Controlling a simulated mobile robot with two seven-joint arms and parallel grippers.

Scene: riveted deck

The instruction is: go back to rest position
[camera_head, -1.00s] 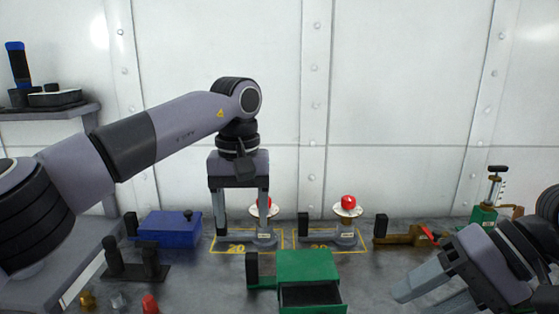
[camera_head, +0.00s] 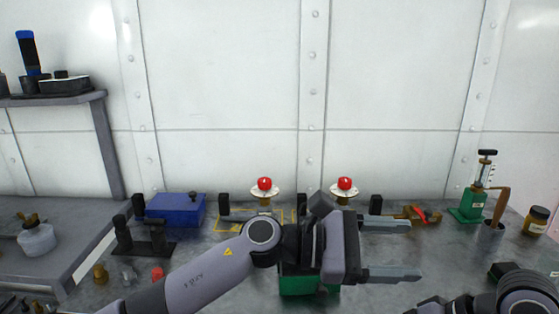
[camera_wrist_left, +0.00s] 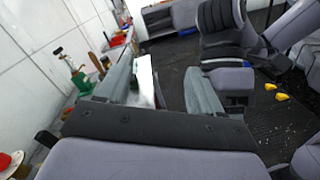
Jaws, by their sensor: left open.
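My left gripper (camera_head: 413,248) is open and empty, with its two grey fingers spread and pointing right above the bench. Its arm comes in low from the left and crosses in front of the green drawer box (camera_head: 310,284), hiding most of it. In the left wrist view the left gripper's two fingers (camera_wrist_left: 165,88) are apart with nothing between them. My right arm (camera_head: 525,293) shows only at the lower right edge. Its gripper is mostly cut off by the frame, and I cannot tell its state.
Two red-topped stands (camera_head: 264,189) (camera_head: 344,190) are at the back. A blue box (camera_head: 175,209) sits left of them. A green pump device (camera_head: 470,204), a cup with a brown handle (camera_head: 490,232) and a jar (camera_head: 536,220) stand right. A side shelf (camera_head: 60,99) is at left.

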